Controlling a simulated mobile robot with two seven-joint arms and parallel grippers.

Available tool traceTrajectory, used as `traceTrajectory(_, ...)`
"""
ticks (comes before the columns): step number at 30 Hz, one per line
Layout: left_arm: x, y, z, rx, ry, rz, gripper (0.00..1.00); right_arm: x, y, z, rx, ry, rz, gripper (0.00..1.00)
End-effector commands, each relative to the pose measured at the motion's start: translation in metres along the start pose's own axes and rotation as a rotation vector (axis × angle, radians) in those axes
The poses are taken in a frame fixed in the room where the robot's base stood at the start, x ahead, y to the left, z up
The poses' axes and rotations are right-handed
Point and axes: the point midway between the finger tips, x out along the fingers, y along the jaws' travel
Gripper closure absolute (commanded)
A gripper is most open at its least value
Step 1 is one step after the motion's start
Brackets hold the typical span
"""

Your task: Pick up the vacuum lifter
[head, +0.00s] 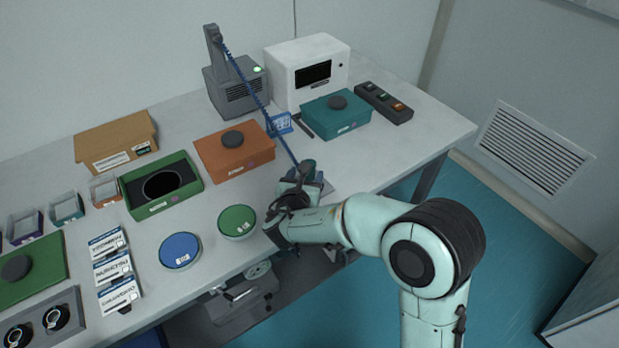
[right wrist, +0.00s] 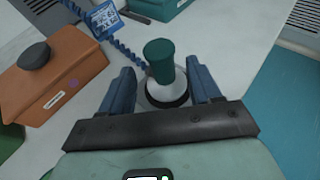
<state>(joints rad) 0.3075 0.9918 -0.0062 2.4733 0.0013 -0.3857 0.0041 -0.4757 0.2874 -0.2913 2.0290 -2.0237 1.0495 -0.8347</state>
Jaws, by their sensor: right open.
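The vacuum lifter (head: 308,167) stands near the table's front edge in the head view, partly hidden by my right gripper (head: 300,184). In the right wrist view the lifter (right wrist: 159,58) has a dark green handle above a pale, dark-ringed base. The two blue fingers of my right gripper (right wrist: 158,78) are open, one on each side of the lifter, with visible gaps to the handle. A blue coiled hose (head: 258,98) runs from the grey pump unit (head: 234,88) toward the lifter. My left gripper is not in view.
An orange lidded box (head: 215,165) stands left of the gripper, with a small blue sign (head: 279,124) behind it. A teal lidded box (head: 335,122) is farther back. Green (head: 237,221) and blue (head: 180,250) round dishes lie to the left. The tabletop right of the lifter is clear.

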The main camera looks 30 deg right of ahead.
Motion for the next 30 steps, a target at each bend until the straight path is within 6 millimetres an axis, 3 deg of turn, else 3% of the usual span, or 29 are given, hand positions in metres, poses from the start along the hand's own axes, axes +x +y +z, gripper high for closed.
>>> traceTrajectory(7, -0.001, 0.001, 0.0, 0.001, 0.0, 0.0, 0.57, 0.02, -0.001, 0.0, -0.001, 0.0, -0.002, 0.37)
traceTrajectory(15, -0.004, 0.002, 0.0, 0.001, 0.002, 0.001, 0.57, 0.058, -0.002, 0.001, 0.0, 0.0, -0.002, 0.37)
traceTrajectory(24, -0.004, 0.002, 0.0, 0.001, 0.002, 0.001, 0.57, 0.063, -0.002, 0.0, 0.0, 0.001, 0.0, 0.37)
traceTrajectory(30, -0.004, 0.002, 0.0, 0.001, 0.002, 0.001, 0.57, 0.063, -0.002, 0.0, 0.0, 0.001, 0.0, 0.98)
